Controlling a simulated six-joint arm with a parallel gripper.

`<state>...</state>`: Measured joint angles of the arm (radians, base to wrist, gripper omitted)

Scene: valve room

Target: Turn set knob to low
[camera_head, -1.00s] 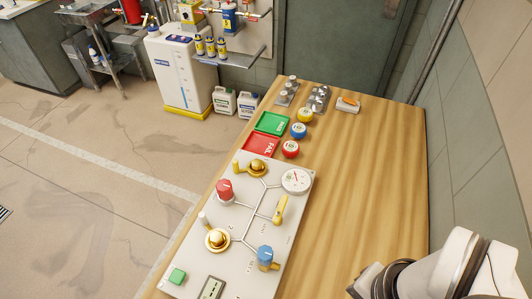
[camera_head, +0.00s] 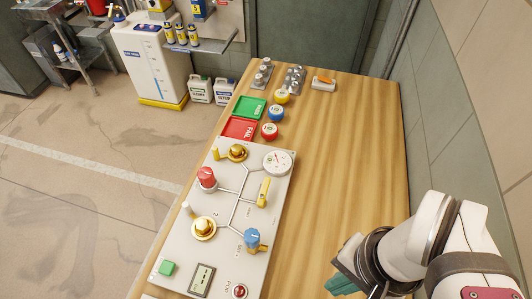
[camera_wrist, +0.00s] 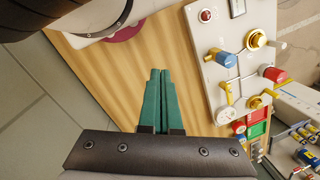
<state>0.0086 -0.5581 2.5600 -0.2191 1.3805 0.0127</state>
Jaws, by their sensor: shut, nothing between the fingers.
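A pale valve panel (camera_head: 226,225) lies on the wooden bench. It carries a blue knob (camera_head: 252,238), a red knob (camera_head: 206,178), two brass knobs (camera_head: 237,153) (camera_head: 203,228), a yellow lever (camera_head: 263,192) and a round gauge (camera_head: 277,162). I cannot read which knob is labelled set. My gripper (camera_head: 343,282) is right of the panel, apart from it, its teal fingers partly cut by my wrist. In the wrist view, my gripper (camera_wrist: 160,72) is shut and empty over bare wood; the blue knob (camera_wrist: 222,58) and red knob (camera_wrist: 273,74) are to its right.
A green tray (camera_head: 249,107), a red tray (camera_head: 239,128) and yellow, blue and red round pieces (camera_head: 276,112) sit beyond the panel. The panel also has a green button (camera_head: 167,268), a small display (camera_head: 201,281) and a red button (camera_head: 240,291). The bench's right side is clear wood.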

